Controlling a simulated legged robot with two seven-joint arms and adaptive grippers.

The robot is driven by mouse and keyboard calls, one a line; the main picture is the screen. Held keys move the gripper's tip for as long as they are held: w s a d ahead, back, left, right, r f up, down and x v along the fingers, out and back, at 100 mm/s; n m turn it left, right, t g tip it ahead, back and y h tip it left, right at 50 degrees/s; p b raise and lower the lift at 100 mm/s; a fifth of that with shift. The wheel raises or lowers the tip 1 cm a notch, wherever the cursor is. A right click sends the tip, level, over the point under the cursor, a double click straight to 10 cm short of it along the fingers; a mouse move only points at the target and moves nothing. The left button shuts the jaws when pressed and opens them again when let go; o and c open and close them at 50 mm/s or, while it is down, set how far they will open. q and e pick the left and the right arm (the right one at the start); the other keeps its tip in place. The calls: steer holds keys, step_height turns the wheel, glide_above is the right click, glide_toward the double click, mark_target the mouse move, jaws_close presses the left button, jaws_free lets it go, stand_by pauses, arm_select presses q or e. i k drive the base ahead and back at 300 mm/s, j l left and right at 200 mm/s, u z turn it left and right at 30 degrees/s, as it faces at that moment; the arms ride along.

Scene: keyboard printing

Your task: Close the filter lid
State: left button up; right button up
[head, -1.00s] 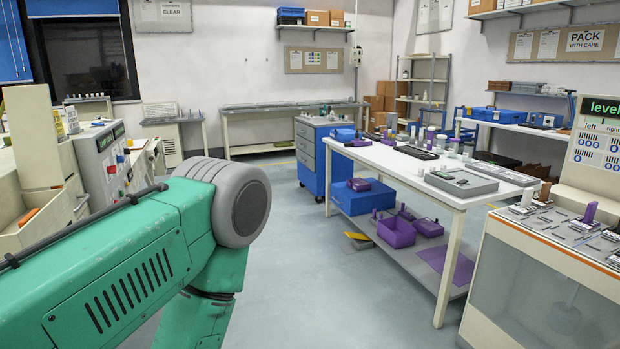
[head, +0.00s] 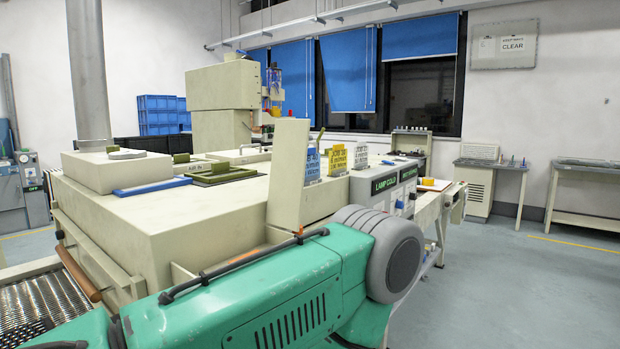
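A long cream machine (head: 150,230) fills the left and middle of the head view. A tall cream panel (head: 289,175) stands upright at its near right end; I cannot tell whether this is the filter lid. A flat dark-green plate (head: 222,174) and a raised cream box (head: 115,171) with a blue bar (head: 152,187) along its front edge are on the machine's top. No part is clearly marked as the filter. My teal arm crosses the foreground in front of the machine and hides its lower right side. Neither of my grippers is in view.
A metal mesh conveyor (head: 38,308) lies at the lower left, near a brown handle bar (head: 78,273). Yellow and blue signs (head: 337,160) and a control box reading LAMP COLD (head: 385,187) are at the machine's right end. Open grey floor (head: 520,285) lies to the right.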

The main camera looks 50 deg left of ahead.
mark_target(292, 138)
steer(key=i+l+u, duration=0.2)
steer(key=i, duration=1.7)
steer(key=i+u, duration=0.25)
steer(key=u, duration=0.2)
steer(key=i+u, duration=0.25)
steer(key=u, duration=0.25)
steer(key=i+l+u, duration=0.2)
steer(key=u, duration=0.25)
